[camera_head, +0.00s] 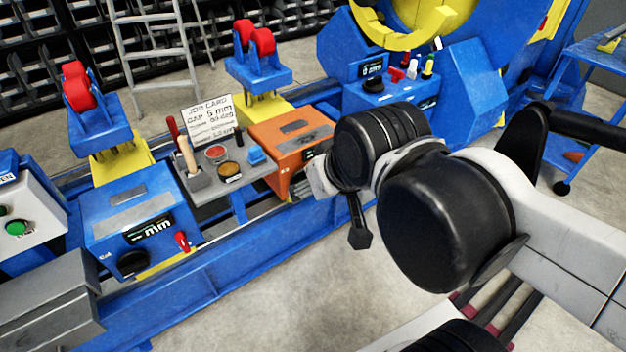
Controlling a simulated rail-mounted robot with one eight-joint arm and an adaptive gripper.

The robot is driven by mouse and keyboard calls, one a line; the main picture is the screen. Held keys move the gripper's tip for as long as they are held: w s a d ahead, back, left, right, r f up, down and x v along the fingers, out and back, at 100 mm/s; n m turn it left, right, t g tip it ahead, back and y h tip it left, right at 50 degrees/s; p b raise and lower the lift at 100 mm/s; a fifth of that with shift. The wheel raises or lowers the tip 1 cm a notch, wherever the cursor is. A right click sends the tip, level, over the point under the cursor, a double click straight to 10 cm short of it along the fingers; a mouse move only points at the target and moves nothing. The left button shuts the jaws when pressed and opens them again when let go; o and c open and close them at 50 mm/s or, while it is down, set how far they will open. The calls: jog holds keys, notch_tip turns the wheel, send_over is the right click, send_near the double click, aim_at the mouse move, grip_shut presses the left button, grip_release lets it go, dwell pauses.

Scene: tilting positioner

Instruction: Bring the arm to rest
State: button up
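My arm, white with black joints, reaches in from the right of the head view, over the floor in front of the blue rail bed. My gripper (358,222) hangs at the end of the wrist, with a dark finger pointing down. It is apart from the floor, and nothing is seen held in it. The wrist hides most of the gripper, so its opening cannot be made out. The wrist overlaps the right end of the orange box (289,141) in the picture; I cannot tell whether they touch.
A grey tray (235,183) with tins and handled tools stands behind the wrist, with a job card (208,119) at its back. A blue unit (140,215) with a display is left. The yellow-ringed positioner (400,40) stands at the back. Floor (270,300) in front is clear.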

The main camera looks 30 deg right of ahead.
notch_tip(320, 180, up, 6)
jog(key=p, duration=0.5)
jog(key=shift+f+p, duration=0.1)
jog(key=shift+p, duration=0.25)
jog(key=shift+o, duration=0.4)
jog(key=shift+w, duration=0.1)
dwell(0.4)
